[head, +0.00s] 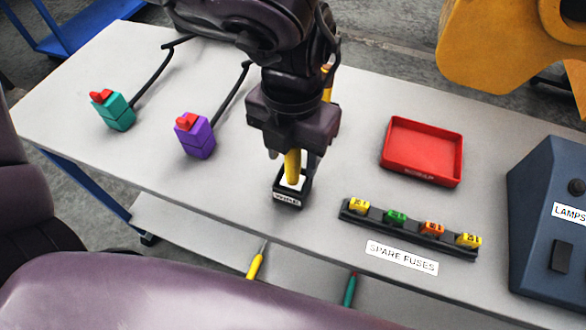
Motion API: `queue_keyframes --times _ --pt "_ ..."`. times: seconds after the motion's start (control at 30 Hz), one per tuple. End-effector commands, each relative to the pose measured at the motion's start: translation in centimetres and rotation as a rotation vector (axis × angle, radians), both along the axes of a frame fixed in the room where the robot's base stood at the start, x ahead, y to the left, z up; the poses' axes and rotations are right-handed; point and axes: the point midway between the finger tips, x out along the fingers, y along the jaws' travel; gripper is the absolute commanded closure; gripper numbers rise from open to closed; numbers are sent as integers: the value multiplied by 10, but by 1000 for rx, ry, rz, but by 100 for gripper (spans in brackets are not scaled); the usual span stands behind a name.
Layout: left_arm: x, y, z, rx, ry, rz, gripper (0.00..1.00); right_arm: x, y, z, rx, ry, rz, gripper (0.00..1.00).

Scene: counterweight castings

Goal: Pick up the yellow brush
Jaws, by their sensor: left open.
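The yellow brush (292,164) stands upright in a small black holder (289,199) with a white label, on the grey table. Only the part just above the holder shows clearly; my gripper hides the rest. A bit of yellow (327,86) also shows behind my wrist; I cannot tell whether it belongs to the brush. My left gripper (293,158) points down over the holder, its fingers open on either side of the yellow handle. I cannot tell whether they touch it. My right gripper is out of view.
Teal (116,112) and purple (195,136) blocks with red tops and black cables lie left. A red tray (422,152), a fuse rack (408,229) and a blue lamps box (548,235) are right. Yellow-handled (255,266) and green-handled (349,290) tools show at the front edge.

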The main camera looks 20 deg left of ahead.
Motion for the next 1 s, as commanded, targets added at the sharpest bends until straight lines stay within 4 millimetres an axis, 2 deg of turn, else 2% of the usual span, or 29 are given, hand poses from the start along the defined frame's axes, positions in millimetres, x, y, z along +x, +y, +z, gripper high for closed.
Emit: queue_keyframes --times 0.17,0.2,0.57,0.83,1.0 --pt "0 0 0 0 -1 0 51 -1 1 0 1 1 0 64" --pt "0 0 0 0 -1 0 54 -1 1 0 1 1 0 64" --pt "0 0 0 0 -1 0 100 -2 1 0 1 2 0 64" --pt "0 0 1 0 -2 0 100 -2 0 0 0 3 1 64" --pt "1 0 12 -1 -4 1 100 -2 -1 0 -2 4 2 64"
